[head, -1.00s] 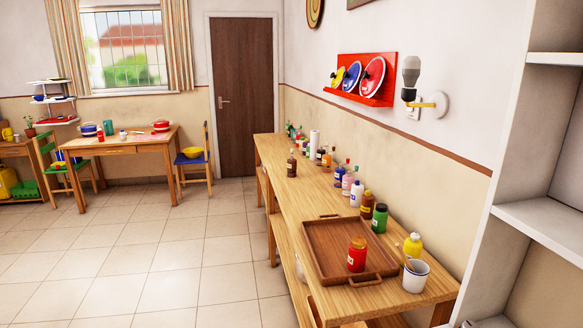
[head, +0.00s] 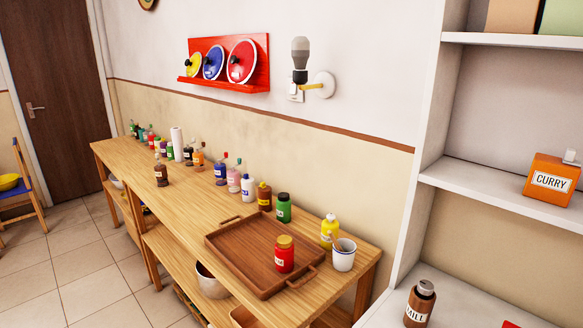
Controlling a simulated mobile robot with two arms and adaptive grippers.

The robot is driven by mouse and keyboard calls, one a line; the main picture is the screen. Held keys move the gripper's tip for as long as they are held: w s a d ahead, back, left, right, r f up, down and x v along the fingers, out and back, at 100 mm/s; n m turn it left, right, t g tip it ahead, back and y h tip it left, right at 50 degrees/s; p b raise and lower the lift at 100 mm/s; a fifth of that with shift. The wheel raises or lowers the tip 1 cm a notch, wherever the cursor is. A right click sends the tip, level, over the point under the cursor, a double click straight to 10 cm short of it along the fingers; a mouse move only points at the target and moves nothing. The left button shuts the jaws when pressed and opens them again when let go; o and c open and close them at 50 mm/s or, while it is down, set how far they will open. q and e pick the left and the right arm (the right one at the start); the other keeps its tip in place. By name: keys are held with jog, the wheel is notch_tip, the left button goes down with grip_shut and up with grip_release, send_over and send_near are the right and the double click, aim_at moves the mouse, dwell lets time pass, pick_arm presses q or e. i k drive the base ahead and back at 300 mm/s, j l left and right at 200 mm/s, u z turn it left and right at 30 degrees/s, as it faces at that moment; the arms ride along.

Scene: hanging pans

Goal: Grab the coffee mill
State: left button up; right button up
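A brown bottle-shaped mill (head: 420,303) with a white label reading "MILL" stands upright on the lowest visible white shelf at the bottom right of the head view. Its lower end is close to the bottom edge of the picture. An orange box labelled "CURRY" (head: 551,180) sits on the shelf above it. Neither of my grippers shows in the head view.
A wooden counter (head: 190,215) runs along the wall with bottles, a brown tray (head: 222,240), a red jar (head: 285,254) and a white cup (head: 343,255). The white shelf unit (head: 428,130) has a tall side panel left of the mill.

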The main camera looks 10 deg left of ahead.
aim_at(162, 174)
jog(key=i+j+z, duration=0.15)
jog(key=j, duration=0.4)
jog(key=i+j+z, duration=0.1)
jog(key=j, duration=0.45)
jog(key=i+j+z, duration=0.15)
jog(key=j, duration=0.45)
jog(key=i+j+z, duration=0.15)
jog(key=j, duration=0.45)
